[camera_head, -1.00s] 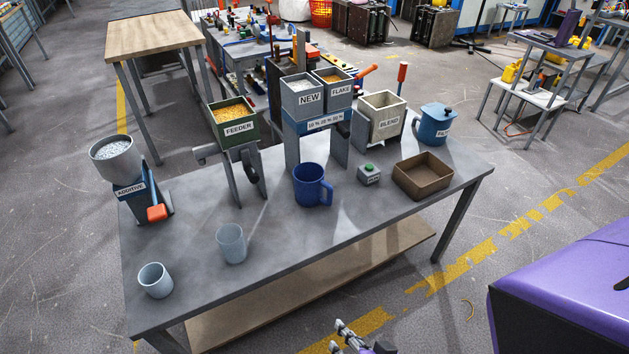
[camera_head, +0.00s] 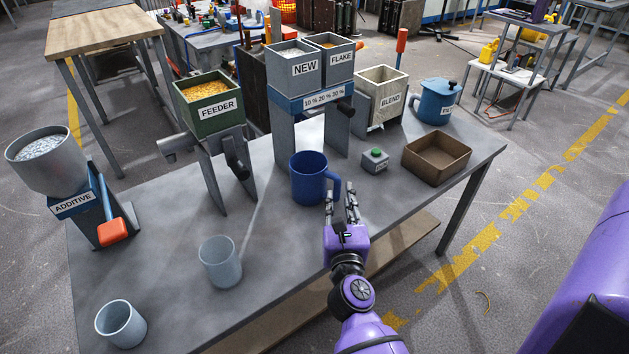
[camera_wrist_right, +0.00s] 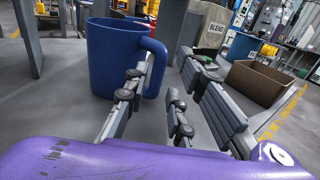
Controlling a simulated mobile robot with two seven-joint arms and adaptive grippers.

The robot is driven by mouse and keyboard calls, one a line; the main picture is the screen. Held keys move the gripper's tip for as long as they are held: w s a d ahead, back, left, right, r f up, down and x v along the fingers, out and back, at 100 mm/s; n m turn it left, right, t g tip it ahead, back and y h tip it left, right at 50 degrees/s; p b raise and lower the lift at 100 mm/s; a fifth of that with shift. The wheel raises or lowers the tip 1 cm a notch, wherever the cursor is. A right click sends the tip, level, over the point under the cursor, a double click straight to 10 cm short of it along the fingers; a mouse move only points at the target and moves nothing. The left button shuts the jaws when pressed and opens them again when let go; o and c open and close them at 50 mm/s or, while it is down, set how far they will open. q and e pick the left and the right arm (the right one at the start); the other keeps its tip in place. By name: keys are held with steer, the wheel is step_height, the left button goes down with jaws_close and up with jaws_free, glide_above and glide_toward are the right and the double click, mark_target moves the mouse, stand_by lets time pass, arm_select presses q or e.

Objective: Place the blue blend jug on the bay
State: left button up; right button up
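The blue jug (camera_head: 308,180) stands upright on the grey table, just in front of the NEW and FLAKE stand, its handle to the right. It also shows large in the right wrist view (camera_wrist_right: 115,58). My right gripper (camera_head: 342,202) is low by the handle, with its fingers apart. In the right wrist view its fingers (camera_wrist_right: 170,75) point toward the handle; the left finger overlaps the handle's lower part, and contact cannot be told. No part is labelled as a bay; a gap shows under the NEW and FLAKE stand (camera_head: 315,103). My left gripper is out of view.
A green-button box (camera_head: 375,160) and a brown tray (camera_head: 437,158) are right of the jug. The BLEND bin (camera_head: 381,97) and a blue lidded pot (camera_head: 437,103) stand behind. Two grey cups (camera_head: 220,262) are front left. The FEEDER (camera_head: 210,103) and ADDITIVE (camera_head: 75,200) hoppers stand left.

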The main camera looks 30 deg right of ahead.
mark_target(338, 187)
steer(key=x, duration=0.4)
steer(key=shift+w+d+f, duration=0.1)
steer(key=shift+w+d, duration=0.05)
steer(key=shift+w, duration=0.1)
jaws_close()
